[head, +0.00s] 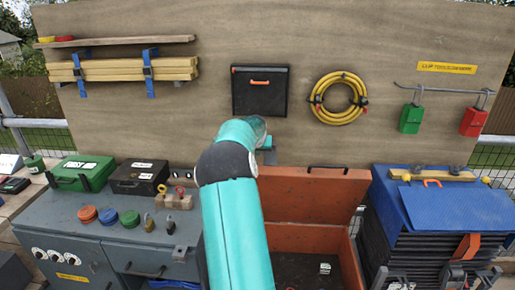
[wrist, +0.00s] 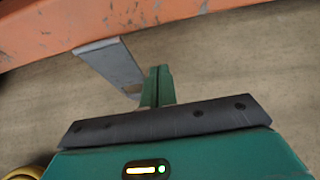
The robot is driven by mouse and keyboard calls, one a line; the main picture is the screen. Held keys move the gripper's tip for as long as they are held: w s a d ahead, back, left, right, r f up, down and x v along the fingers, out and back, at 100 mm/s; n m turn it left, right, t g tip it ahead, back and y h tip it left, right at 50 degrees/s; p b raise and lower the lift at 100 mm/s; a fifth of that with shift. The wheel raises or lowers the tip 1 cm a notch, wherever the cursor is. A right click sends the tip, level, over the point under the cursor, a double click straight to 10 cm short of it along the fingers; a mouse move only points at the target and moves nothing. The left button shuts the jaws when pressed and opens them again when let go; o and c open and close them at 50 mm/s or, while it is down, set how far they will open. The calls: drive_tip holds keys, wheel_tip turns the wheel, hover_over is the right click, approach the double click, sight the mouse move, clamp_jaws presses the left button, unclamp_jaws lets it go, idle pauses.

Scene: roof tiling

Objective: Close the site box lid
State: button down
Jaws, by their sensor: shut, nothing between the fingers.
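The site box (head: 352,262) is orange-red and stands in front of the board, right of my arm. Its lid (head: 300,195) stands open, raised at the back, with a dark handle on its top edge (head: 327,168). The box's dark inside is visible. My arm covers the box's left part. My gripper (wrist: 157,75) is shut and empty in the wrist view. There, a worn orange edge (wrist: 160,22), seemingly the lid's, runs across the top, with a grey metal strip (wrist: 112,65) projecting near the fingertips. I cannot tell whether they touch. In the head view the fingertips are hard to make out.
A grey cabinet (head: 110,240) with green and black cases (head: 138,177) stands left. A blue-covered dark stack (head: 450,205) stands close right of the box. The wooden board (head: 200,110) behind carries a yellow hose (head: 339,98) and a black panel (head: 260,90).

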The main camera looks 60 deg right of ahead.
drive_tip(key=shift+s+a+f, duration=0.35)
drive_tip(key=shift+a+f, duration=0.4)
drive_tip(key=shift+f, duration=0.05)
drive_tip(key=shift+a+f, duration=0.2)
drive_tip(key=shift+s+a+f, duration=0.15)
drive_tip(key=shift+s+a, duration=0.15)
drive_tip(key=shift+a, duration=0.1)
